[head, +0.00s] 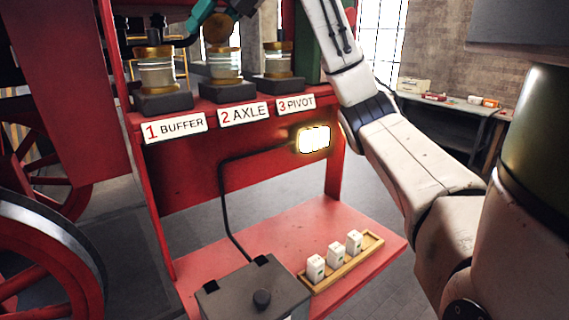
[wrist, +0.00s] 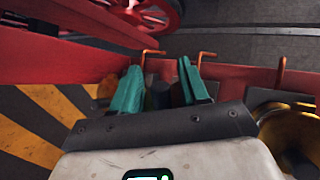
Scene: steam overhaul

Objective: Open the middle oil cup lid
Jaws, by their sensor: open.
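Three glass oil cups with brass fittings stand on dark blocks along a red ledge, labelled buffer, axle and pivot. The middle cup (head: 224,66), above the axle label (head: 243,113), has its round brass lid (head: 217,28) tilted up with its face towards the head camera. My gripper (head: 203,12) shows as a teal finger just left of and above this lid, partly cut off by the frame top. In the wrist view, the gripper's two teal fingers (wrist: 162,85) are apart; a dark shape shows between them. I cannot tell whether a finger touches the lid.
The buffer cup (head: 156,70) and pivot cup (head: 278,60) stand close on either side. A lit lamp (head: 314,139) is on the red panel. Below, a grey box (head: 255,292) and a wooden tray (head: 345,262) with three white blocks sit on a red shelf.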

